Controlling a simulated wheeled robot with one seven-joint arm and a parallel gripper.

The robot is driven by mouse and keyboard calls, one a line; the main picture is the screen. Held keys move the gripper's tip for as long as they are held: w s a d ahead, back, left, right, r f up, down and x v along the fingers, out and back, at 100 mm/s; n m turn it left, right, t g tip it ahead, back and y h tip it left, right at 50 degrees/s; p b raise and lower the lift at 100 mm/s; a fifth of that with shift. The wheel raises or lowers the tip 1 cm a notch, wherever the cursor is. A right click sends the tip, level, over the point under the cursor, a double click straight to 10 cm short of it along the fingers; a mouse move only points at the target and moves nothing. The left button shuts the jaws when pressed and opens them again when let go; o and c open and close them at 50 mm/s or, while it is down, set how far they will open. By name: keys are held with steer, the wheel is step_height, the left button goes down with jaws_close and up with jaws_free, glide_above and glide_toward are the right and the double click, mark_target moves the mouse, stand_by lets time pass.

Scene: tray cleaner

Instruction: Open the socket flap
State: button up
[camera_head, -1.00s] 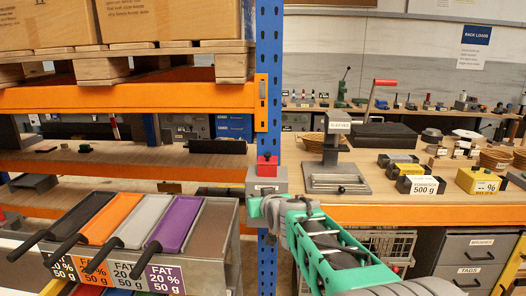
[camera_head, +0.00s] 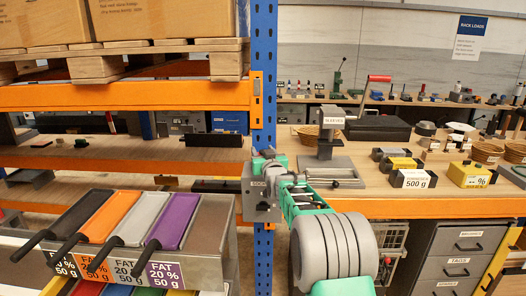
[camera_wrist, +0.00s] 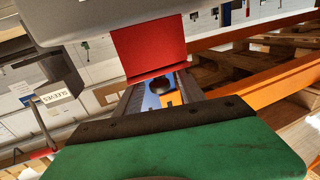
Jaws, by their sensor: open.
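The socket is a small grey box (camera_head: 260,198) with a partly covered label, fixed at the blue rack post. My gripper (camera_head: 266,157) is at the top of this box and hides its red top part in the head view. In the wrist view, a red plate (camera_wrist: 152,42) that looks like the flap hangs below a grey body, just beyond the gripper. The green and dark jaw part of my gripper (camera_wrist: 165,122) fills the bottom of that view. The jaws are open. Whether they touch the flap cannot be told.
A blue post (camera_head: 266,60) rises directly behind the socket. A grey sleeves stand (camera_head: 333,140) with a red-handled crank is close on the right. Coloured fat trays (camera_head: 177,220) stand on the left. Orange beams (camera_head: 130,97) run across the rack.

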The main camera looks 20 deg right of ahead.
steer(key=shift+c, duration=0.3)
jaws_close()
stand_by(1.0)
